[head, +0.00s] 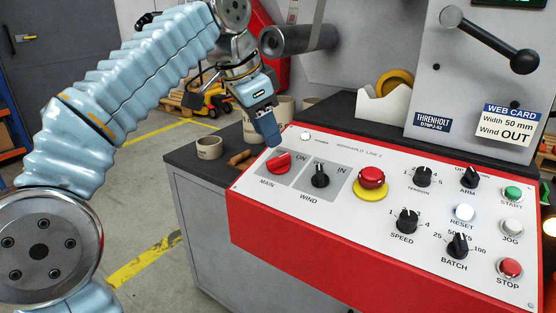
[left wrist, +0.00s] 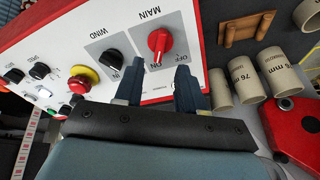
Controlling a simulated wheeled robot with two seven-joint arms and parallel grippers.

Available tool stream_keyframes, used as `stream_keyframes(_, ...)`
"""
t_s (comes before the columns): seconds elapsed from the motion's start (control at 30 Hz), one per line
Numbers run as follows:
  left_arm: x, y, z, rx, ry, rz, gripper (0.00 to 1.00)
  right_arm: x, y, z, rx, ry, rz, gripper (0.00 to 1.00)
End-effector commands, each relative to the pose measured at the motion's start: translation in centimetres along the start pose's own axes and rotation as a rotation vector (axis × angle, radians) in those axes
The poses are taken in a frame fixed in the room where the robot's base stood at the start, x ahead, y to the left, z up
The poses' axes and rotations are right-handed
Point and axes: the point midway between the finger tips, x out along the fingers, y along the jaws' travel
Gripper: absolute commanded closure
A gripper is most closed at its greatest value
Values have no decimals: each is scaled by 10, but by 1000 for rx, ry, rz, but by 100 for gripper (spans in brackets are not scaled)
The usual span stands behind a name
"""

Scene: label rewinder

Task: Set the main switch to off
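The main switch is a red rotary knob (head: 279,162) on a grey plate at the left end of the control panel. In the left wrist view the knob (left wrist: 159,42) points toward the ON label; the OFF label (left wrist: 182,57) is beside it. My left gripper (head: 272,138) is over the panel's back left edge, just behind the knob, and hides the OFF label in the head view. In the left wrist view its two fingers (left wrist: 158,88) are spread apart with nothing between them, and the knob lies beyond their tips. My right gripper is not in view.
The black WIND switch (head: 320,176) stands just right of the main switch. A red emergency button (head: 371,178) on a yellow base is further right. Behind the panel's left end are a cardboard core (head: 209,147) and a wooden piece (head: 240,158). A steel roller (head: 300,38) hangs above.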

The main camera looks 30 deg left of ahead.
Motion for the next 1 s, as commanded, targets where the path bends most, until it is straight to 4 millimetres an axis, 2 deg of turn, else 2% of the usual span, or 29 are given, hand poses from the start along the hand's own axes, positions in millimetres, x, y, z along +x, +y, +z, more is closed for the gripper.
stream_keyframes(0.03,16,1,2,-1,-3,1,61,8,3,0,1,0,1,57)
stream_keyframes(0.1,30,1,2,0,-2,1,61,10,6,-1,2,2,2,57)
stream_keyframes(0.3,59,0,1,0,-2,1,61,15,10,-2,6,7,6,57)
stream_keyframes(0.47,68,0,0,0,0,0,61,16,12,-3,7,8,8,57)
stream_keyframes(0.7,68,0,0,0,0,0,61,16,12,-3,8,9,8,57)
stream_keyframes(0.73,68,0,0,0,0,0,62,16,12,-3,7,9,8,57)
stream_keyframes(0.9,68,0,0,0,1,0,88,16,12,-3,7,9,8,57)
stream_keyframes(1.0,68,0,0,0,1,0,100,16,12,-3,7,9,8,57)
